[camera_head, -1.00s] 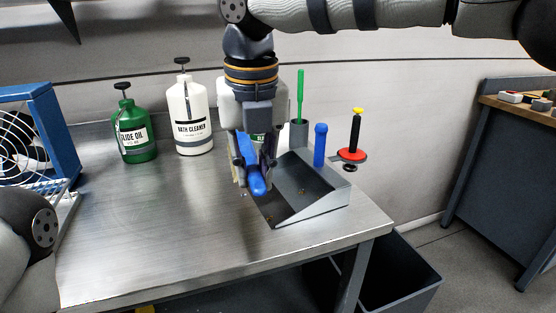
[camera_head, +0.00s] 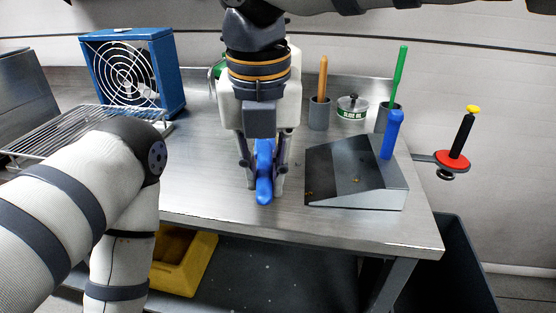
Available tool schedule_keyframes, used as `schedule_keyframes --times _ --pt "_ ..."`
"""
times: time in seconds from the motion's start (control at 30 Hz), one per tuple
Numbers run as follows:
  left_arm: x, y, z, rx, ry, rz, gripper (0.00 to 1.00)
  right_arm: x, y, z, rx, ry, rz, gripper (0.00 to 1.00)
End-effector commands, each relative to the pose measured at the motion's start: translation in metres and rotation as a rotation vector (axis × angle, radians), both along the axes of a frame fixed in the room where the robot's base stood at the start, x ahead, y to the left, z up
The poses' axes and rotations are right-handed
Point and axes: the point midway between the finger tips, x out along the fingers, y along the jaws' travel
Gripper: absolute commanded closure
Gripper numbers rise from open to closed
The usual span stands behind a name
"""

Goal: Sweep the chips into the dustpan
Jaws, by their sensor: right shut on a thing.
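My right gripper (camera_head: 263,178) is shut on a blue-handled tool (camera_head: 264,188), seen nearly end-on over the metal bench. Its far end is hidden behind the gripper, so I cannot see any bristles. The grey dustpan (camera_head: 393,197) lies on the bench to the right of the gripper, with an upright blue handle (camera_head: 392,135). A gap of bare bench separates the tool from the dustpan. Small bronze chips (camera_head: 355,181) show in the pan, with a few specks at its left edge. My left arm shows at the left, but its gripper is out of view.
A blue fan (camera_head: 165,75) and a wire rack (camera_head: 60,135) stand at the left. A grey cup (camera_head: 319,115), a tin (camera_head: 352,108) and a cup with a green stick (camera_head: 398,75) stand behind the dustpan. A red-and-black holder (camera_head: 455,155) juts out at right. A dark bin (camera_head: 450,270) stands below.

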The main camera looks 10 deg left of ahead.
Motion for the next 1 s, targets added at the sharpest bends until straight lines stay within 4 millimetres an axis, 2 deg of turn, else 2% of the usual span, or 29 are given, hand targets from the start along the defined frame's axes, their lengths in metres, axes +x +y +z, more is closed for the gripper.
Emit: schedule_keyframes --times 0.33,0.8,1.0 --pt "0.0 0.0 0.0 0.0 0.0 0.0 1.0 0.005 -0.022 -0.06 -0.001 0.002 -0.003 1.0" --pt "-0.007 0.0 -0.006 0.0 0.025 0.0 1.0 0.022 -0.12 -0.056 0.0 0.002 -0.004 1.0" --pt "0.001 0.0 0.0 0.0 -0.002 0.0 1.0 0.025 -0.159 -0.053 0.001 0.0 -0.005 1.0"
